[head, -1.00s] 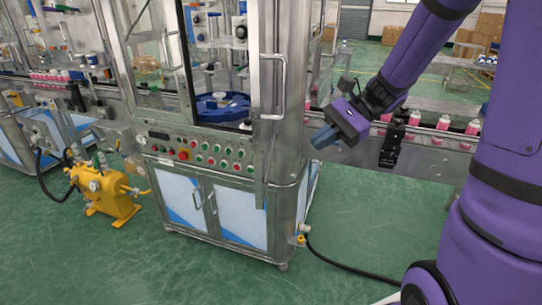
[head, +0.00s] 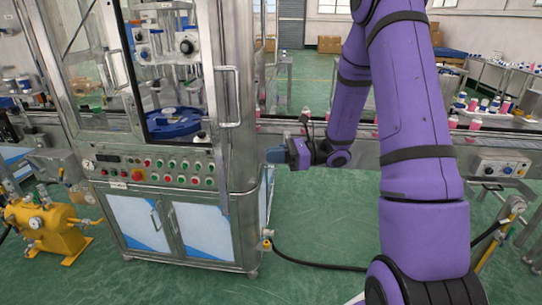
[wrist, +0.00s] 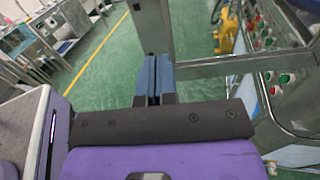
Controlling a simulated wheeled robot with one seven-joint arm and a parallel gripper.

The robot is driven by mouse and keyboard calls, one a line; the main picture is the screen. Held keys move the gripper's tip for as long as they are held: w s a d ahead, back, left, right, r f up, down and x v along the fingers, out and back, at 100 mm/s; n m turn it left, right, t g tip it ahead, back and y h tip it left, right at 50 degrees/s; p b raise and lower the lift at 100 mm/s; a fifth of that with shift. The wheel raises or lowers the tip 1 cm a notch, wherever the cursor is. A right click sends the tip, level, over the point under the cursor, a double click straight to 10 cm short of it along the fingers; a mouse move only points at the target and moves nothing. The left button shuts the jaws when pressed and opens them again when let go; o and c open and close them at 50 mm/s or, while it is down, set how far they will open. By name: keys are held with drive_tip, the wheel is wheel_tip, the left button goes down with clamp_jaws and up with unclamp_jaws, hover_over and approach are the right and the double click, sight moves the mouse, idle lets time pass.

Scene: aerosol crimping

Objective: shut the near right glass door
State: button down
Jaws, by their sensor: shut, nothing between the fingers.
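The near right glass door (head: 220,150) is a steel-framed door on the machine's front, with a long bar handle (head: 238,97). It stands open towards me and shows almost edge-on in the head view. In the wrist view its frame (wrist: 240,65) shows as an upright and a lower rail, with the control panel beyond. My gripper (head: 272,156) is at the right of the door and low, beside the machine's right side. Its blue fingers (wrist: 155,80) are shut and empty, close to the foot of the upright. I cannot tell whether they touch it.
The button panel (head: 165,168) is below the opening, and a blue turntable (head: 172,124) is inside. A yellow pump unit (head: 45,225) stands at the left. A conveyor (head: 385,150) runs behind my arm. A black hose (head: 320,265) crosses the green floor, which is otherwise clear in front.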

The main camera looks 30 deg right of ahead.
drive_tip(key=x, duration=1.1)
drive_tip(key=shift+a, duration=0.1)
